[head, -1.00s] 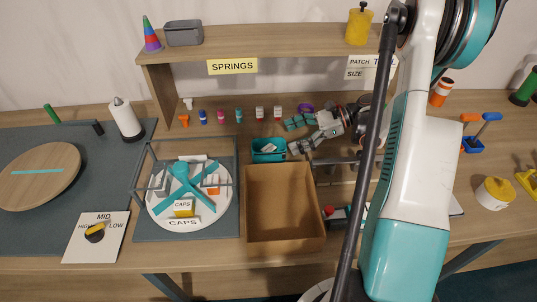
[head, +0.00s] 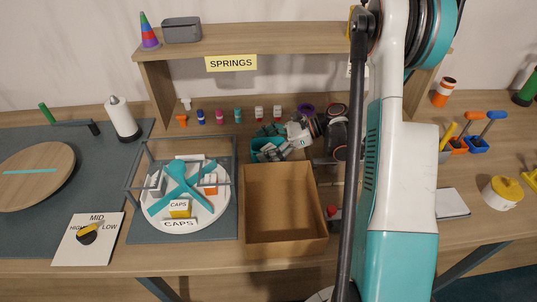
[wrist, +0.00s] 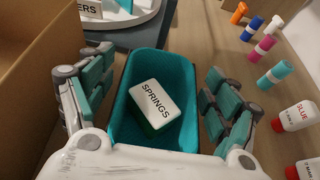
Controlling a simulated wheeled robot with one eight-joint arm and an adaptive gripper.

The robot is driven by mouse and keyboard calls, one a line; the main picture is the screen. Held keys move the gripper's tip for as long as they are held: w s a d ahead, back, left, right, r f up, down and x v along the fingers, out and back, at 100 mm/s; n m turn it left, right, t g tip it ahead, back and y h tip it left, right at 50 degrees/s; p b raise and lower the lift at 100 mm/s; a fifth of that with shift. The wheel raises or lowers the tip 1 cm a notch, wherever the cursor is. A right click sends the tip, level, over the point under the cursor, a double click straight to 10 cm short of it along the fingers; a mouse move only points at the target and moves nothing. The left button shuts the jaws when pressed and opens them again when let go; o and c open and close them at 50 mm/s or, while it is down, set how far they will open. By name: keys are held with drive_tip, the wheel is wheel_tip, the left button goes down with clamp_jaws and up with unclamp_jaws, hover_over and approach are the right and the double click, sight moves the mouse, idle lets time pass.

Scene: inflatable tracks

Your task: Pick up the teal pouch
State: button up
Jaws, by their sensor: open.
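The teal pouch (wrist: 126,118) looks like an open, ribbed teal container in the wrist view. A white-topped block marked SPRINGS (wrist: 153,102) lies inside it. My gripper (wrist: 155,98) is open, with one finger on each side of the pouch; gaps show between the fingers and its walls. In the head view the pouch (head: 257,152) stands behind the cardboard box, partly covered by my gripper (head: 276,142).
An open cardboard box (head: 285,245) stands just in front. A round white tray (head: 160,217) inside a wire frame is at left. Several small bottles (head: 220,117) line the back under the shelf (head: 290,43). Glue bottles (wrist: 294,116) stand right of my gripper.

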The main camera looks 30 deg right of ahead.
drive_tip(key=c, duration=1)
drive_tip(key=shift+r, duration=0.1)
